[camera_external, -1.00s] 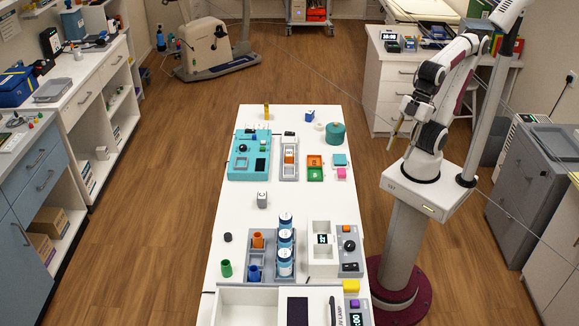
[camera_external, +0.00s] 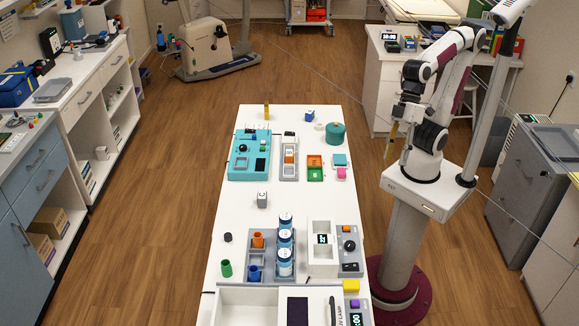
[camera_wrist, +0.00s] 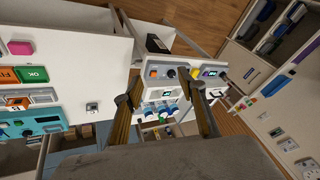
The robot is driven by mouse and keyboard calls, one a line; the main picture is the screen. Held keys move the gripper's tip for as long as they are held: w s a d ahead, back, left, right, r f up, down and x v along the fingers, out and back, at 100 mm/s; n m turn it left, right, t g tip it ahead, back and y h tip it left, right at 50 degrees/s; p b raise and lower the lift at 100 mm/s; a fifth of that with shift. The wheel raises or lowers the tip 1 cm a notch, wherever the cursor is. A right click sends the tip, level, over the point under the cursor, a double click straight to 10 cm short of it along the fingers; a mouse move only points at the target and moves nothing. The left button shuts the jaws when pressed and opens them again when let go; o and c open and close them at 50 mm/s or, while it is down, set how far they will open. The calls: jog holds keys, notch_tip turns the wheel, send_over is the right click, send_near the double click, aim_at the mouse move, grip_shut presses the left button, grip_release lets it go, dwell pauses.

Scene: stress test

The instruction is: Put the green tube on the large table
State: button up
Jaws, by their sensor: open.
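The green tube (camera_external: 226,268) stands upright on the long white table (camera_external: 225,215) in the external view, near its left edge and left of a grey rack. I cannot make out the tube clearly in the wrist view. My gripper (camera_external: 391,143) is beyond the right edge of the table, above its surface and far from the tube. Its yellowish fingers point down. In the wrist view my gripper (camera_wrist: 166,112) has its two fingers wide apart with nothing held between them.
The grey rack (camera_external: 255,272) holds an orange tube (camera_external: 257,240), a blue tube (camera_external: 254,273) and white-blue jars (camera_external: 285,252). A dark round cap (camera_external: 228,237) lies behind the green tube. A white open box (camera_external: 247,290) is at the near end. The table's middle is mostly clear.

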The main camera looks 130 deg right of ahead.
jog(key=w+d+f+m+t+y, duration=0.15)
jog(key=w+m, duration=0.55)
jog(key=w, duration=0.9)
jog(key=w+d+m+t+y, duration=0.1)
jog(key=w+m+y, duration=0.2)
jog(key=w+m, duration=0.8)
jog(key=m+t+h, duration=0.2)
jog(key=m+t, duration=0.3)
jog(key=m, duration=0.5)
send_near(224, 267)
jog(key=shift+w+d+f+y, duration=0.25)
jog(key=shift+w+d, duration=0.15)
jog(key=shift+w, duration=0.1)
jog(key=shift+x, duration=1.3)
jog(key=shift+a+f, duration=0.1)
jog(key=shift+x, duration=2.55)
jog(key=shift+s+a, duration=0.15)
